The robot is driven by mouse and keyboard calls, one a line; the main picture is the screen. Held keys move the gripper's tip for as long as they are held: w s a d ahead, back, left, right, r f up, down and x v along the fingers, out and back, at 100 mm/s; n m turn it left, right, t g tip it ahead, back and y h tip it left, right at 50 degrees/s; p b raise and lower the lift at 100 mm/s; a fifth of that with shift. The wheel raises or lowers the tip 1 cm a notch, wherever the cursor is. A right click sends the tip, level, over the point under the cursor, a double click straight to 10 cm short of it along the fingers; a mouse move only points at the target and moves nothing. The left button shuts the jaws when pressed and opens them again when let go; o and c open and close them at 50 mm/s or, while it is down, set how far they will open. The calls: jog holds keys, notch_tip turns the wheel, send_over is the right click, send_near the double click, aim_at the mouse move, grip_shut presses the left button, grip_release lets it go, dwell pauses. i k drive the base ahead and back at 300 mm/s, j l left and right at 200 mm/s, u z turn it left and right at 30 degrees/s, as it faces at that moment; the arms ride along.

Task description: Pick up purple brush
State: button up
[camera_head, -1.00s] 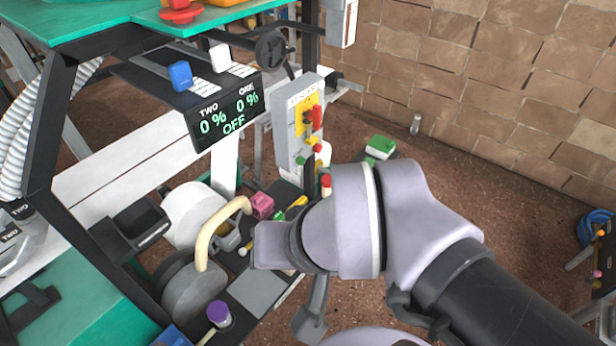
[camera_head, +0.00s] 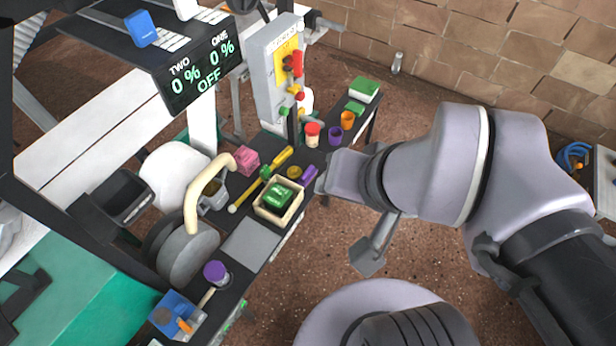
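A small purple piece (camera_head: 309,174) lies on the dark bench beside the wooden box with the green block, just left of my wrist. A jar with a purple top (camera_head: 216,272) stands nearer on the bench, with a pale wooden handle (camera_head: 206,298) beside it. I cannot tell for sure which of these is the purple brush. My gripper (camera_head: 368,258) shows only as a grey finger-like part below my wrist, over the floor and right of the bench edge. The rest is hidden behind my arm, so its opening and anything in it cannot be seen.
The bench holds a wooden box (camera_head: 298,208) with a green block, a pink block (camera_head: 246,159), a yellow stick (camera_head: 262,180) and several cups. A grey control box (camera_head: 275,75) stands behind. A pale curved handle (camera_head: 203,191) rises at left. The brown floor is open right of the bench.

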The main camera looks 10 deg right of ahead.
aim_at(304, 181)
jog(key=u, duration=1.6)
jog(key=z, duration=1.6)
jog(key=i+l+u, duration=0.4)
jog(key=l, duration=0.3)
jog(key=i, duration=0.6)
